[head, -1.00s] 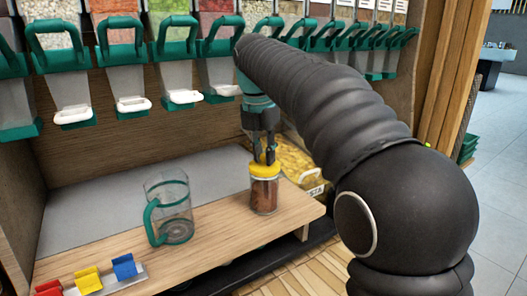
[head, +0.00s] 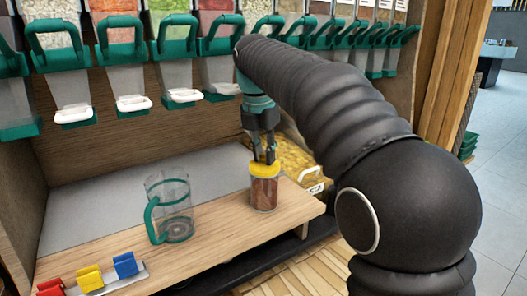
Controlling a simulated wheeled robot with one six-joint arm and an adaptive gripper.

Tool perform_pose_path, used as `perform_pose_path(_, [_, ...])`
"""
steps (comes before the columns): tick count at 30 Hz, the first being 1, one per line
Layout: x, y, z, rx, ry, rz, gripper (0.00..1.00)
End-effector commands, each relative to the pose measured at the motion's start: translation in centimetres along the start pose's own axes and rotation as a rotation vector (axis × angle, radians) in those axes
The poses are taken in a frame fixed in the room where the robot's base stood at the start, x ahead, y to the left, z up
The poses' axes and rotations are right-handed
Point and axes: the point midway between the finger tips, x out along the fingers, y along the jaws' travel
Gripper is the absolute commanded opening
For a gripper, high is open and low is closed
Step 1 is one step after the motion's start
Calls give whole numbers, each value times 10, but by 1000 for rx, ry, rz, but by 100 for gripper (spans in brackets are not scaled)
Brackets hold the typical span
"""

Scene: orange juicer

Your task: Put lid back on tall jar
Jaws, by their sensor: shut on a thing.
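A tall clear jar (head: 264,192) with reddish-brown contents stands upright at the right end of the wooden shelf. The yellow lid (head: 264,170) is at the top of the jar, level or nearly so; I cannot tell whether it is fully seated. My gripper (head: 265,158) points down from above, with its fingers shut on the yellow lid. The dark fingertips meet the lid's upper part, and the lid's far side is hidden.
A clear jug (head: 174,222) with a green handle stands left of the jar. Red, yellow and blue clips (head: 125,264) sit at the shelf's front left. Dispensers with green handles (head: 120,35) hang above. A bin of yellow food (head: 297,160) lies behind the jar.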

Motion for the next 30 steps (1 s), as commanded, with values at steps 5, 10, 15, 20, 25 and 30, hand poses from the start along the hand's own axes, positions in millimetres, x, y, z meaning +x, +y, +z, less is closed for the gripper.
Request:
perform_pose_path(5, [0, 0, 0, 0, 0, 0, 0])
perform_pose_path(10, [0, 0, 0, 0, 0, 0, 0])
perform_pose_path(15, [0, 0, 0, 0, -1, 1, 0])
perform_pose_path(20, [0, 0, 0, 0, -1, 1, 0])
perform_pose_path(25, [0, 0, 0, 0, -1, 1, 0])
perform_pose_path(30, [0, 0, 0, 0, 0, 1, 42])
